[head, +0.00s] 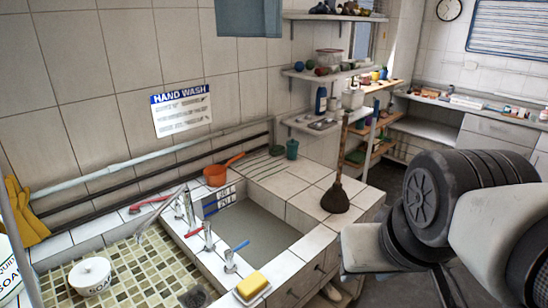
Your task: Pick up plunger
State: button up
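The plunger (335,198) stands on the right end of the white tiled counter, just right of the sink basin. My gripper's fingers cannot be made out there.
The sink basin (257,241) lies left of the plunger. Wall shelves (325,73) with bottles and jars stand behind the plunger's handle.

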aim_at(335, 201)
jog(key=i+l+u, duration=0.15)
jog(key=u, duration=0.2)
jog(key=i+l+u, duration=0.15)
jog(key=u, duration=0.2)
jog(key=i+l+u, duration=0.1)
jog(key=u, duration=0.2)
jog(key=l+u, duration=0.3)
jog(key=l, duration=0.25)
jog(key=i, duration=0.05)
